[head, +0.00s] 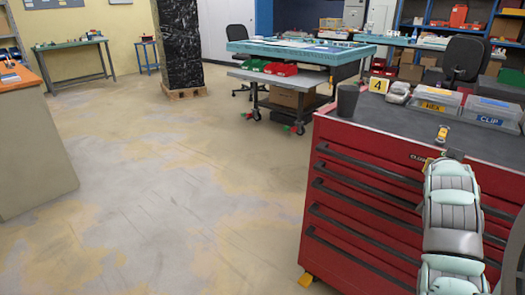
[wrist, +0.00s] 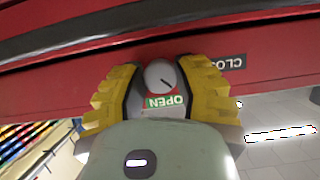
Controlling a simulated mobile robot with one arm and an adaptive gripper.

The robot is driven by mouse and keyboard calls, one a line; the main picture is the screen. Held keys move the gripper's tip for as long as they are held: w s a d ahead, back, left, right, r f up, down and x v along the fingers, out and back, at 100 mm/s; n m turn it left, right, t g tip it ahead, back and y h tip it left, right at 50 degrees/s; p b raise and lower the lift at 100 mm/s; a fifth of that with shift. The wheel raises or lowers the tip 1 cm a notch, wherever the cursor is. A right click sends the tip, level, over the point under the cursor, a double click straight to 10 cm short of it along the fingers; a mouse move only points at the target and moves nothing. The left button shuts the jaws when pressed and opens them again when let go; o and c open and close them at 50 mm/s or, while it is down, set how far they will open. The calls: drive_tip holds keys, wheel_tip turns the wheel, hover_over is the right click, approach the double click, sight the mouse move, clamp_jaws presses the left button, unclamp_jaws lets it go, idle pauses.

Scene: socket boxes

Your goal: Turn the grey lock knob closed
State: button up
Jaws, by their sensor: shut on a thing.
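The grey lock knob (wrist: 160,75) is on the front of the red tool cabinet (head: 352,215), just below the top edge. It is round, with a short dark mark pointing to the lower right in the wrist view. My gripper (wrist: 159,80) is shut on the knob, with one yellow ribbed finger on each side. A dark label reading CLO, partly cut off by my finger, (wrist: 230,62) is to the right. In the head view my arm hides the knob.
On the dark cabinet top are a dark cup (head: 347,100), a yellow sign with a 4 (head: 378,85), and clear bins (head: 435,103) to the right. Open floor (head: 180,200) lies to the left. A teal workbench (head: 300,52) stands behind.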

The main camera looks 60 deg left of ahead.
clamp_jaws()
drive_tip(key=shift+a+f, duration=0.1)
drive_tip(key=shift+s+f+n+t+h+b, duration=0.1)
drive_tip(key=shift+n+t+h+b, duration=0.35)
drive_tip(key=shift+n+h+b, duration=0.85)
drive_tip(key=shift+f+n+t+h+b, duration=0.1)
drive_tip(key=shift+n+t+h+b, duration=0.5)
drive_tip(key=shift+n, duration=1.3)
drive_tip(key=shift+r, duration=0.1)
